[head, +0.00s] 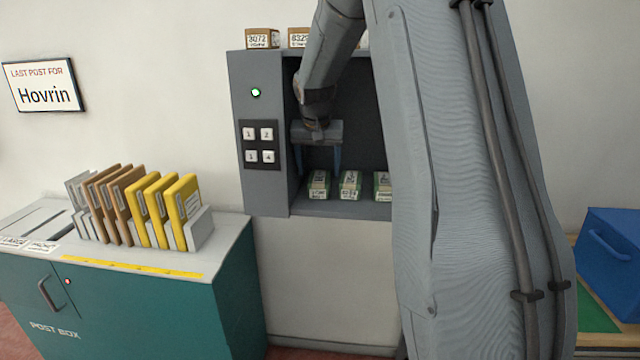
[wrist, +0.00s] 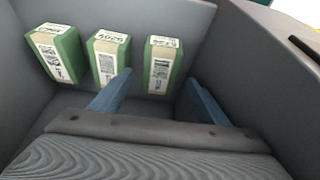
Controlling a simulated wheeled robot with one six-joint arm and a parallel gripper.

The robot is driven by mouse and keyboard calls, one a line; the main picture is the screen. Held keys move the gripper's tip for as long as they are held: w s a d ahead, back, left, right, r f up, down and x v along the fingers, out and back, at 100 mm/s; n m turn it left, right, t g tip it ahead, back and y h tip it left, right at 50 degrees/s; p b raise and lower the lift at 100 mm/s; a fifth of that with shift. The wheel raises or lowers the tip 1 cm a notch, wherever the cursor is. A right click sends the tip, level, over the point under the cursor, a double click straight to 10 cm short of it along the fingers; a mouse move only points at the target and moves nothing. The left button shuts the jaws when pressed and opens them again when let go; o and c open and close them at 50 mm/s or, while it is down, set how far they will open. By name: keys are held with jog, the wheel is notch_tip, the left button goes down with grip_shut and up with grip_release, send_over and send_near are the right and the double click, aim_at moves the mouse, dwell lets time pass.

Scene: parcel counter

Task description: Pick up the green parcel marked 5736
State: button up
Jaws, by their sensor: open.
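Three green parcels with white labels stand in a row on the floor of the open grey locker bay: left (head: 319,185), middle (head: 350,185) and right (head: 382,187), the last partly hidden by my arm. Their numbers are too small to read surely, so I cannot tell which is 5736. My gripper (head: 318,165) is open and empty inside the bay, pointing down above the left parcel. In the wrist view the row also shows, with the open fingers (wrist: 158,84) either side of the line to the rightmost parcel (wrist: 162,65), apparently not touching it.
The bay's side wall (head: 293,150) is close to my gripper. A button panel (head: 260,145) is on the locker's front. Brown boxes (head: 262,38) sit on top. A teal post box (head: 150,310) with yellow and brown folders stands left; a blue crate (head: 612,250) stands right.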

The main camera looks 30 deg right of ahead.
aim_at(320, 177)
jog(key=shift+p+x, duration=0.65)
jog(key=shift+x, duration=1.9)
jog(key=c, duration=1.3)
jog(key=shift+r, duration=0.1)
